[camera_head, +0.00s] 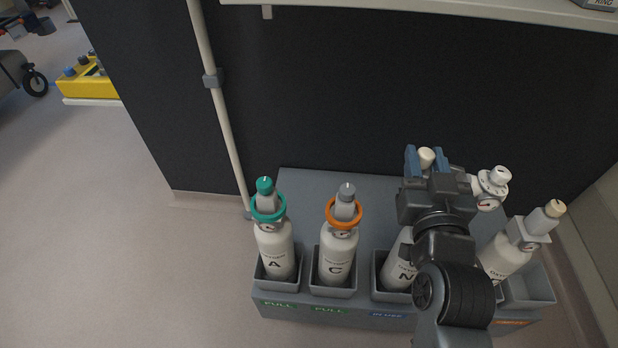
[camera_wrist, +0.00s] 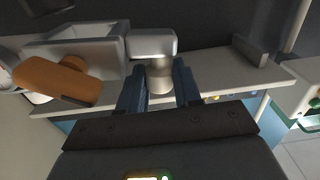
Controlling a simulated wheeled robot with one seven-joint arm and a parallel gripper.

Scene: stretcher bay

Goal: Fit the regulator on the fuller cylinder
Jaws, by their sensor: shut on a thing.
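My gripper (camera_head: 426,158) has its blue fingers shut on a pale part that I take for the regulator; it shows as a pale block and stem in the wrist view (camera_wrist: 155,55). A white gauge and knob (camera_head: 491,186) show just right of the gripper; their joint to the held part is hidden. Cylinder A (camera_head: 275,248) has a teal ring and cap. Cylinder C (camera_head: 338,257) has an orange ring and grey cap. Both stand upright in bins to the gripper's left, with small gauges I cannot read. Cylinder N (camera_head: 398,262) stands below my gripper, its top hidden.
Another cylinder (camera_head: 503,255) with a cream cap stands at the right, partly hidden by my arm. The grey rack (camera_head: 300,180) carries the bins. A pale pole (camera_head: 222,120) rises behind cylinder A. A shelf (camera_head: 440,10) overhangs the back.

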